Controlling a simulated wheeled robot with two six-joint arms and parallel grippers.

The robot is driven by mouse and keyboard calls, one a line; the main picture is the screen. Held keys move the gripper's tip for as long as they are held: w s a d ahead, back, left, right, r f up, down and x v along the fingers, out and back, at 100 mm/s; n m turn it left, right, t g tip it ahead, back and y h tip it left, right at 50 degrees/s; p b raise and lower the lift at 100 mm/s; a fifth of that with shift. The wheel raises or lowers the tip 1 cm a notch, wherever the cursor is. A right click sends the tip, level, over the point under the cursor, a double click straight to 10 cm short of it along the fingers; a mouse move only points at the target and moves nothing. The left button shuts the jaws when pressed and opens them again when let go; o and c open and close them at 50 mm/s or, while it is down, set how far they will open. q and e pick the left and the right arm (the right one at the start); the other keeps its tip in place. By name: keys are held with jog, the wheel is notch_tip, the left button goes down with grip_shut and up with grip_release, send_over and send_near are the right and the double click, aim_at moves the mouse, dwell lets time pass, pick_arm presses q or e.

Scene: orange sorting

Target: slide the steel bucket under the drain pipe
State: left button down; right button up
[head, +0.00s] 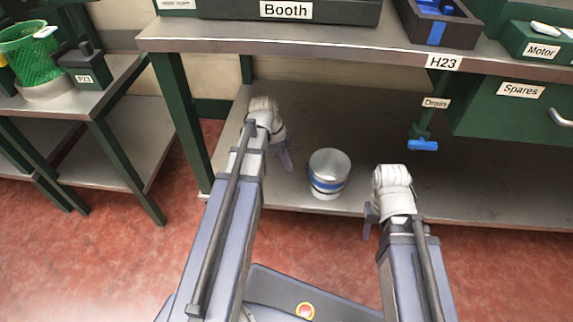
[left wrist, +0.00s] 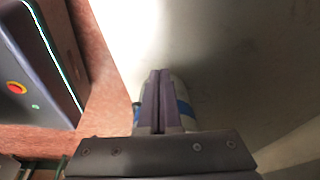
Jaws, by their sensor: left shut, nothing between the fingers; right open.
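The steel bucket (head: 329,174), silver with a blue band, stands upright on the lower shelf (head: 273,193) near its front edge. The drain pipe (head: 422,134), dark green with a blue handle and a "Drain" label, hangs above the shelf to the right of the bucket. My left gripper (head: 287,160) is shut and empty just left of the bucket. In the left wrist view the closed fingers (left wrist: 159,100) hide much of the bucket (left wrist: 184,108); I cannot tell whether they touch it. My right gripper (head: 369,222) is open at the shelf's front edge, right of the bucket.
The upper worktop (head: 300,38) overhangs the shelf. A green Spares drawer unit (head: 508,112) hangs to the right of the pipe. A green table leg (head: 183,120) stands left of my left arm. The shelf between bucket and pipe looks clear.

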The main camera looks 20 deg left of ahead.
pick_arm(q)
jog(key=b+x, duration=0.4)
jog(key=x, duration=0.1)
jog(key=shift+f, duration=0.35)
jog(key=shift+w+d+r, duration=0.15)
jog(key=shift+d+r, duration=0.05)
jog(key=shift+d, duration=0.4)
jog(key=shift+w+d+r, duration=0.2)
jog(key=shift+d, duration=0.4)
jog(key=shift+w+d, duration=0.2)
jog(key=shift+d, duration=0.55)
jog(key=w+d, duration=0.2)
jog(key=d, duration=0.5)
jog(key=w+d, duration=0.2)
jog(key=d, duration=0.5)
jog(key=w+d, duration=0.2)
jog(key=d, duration=0.4)
jog(key=shift+d, duration=0.4)
jog(key=shift+s+a, duration=0.1)
jog(key=shift+s, duration=0.05)
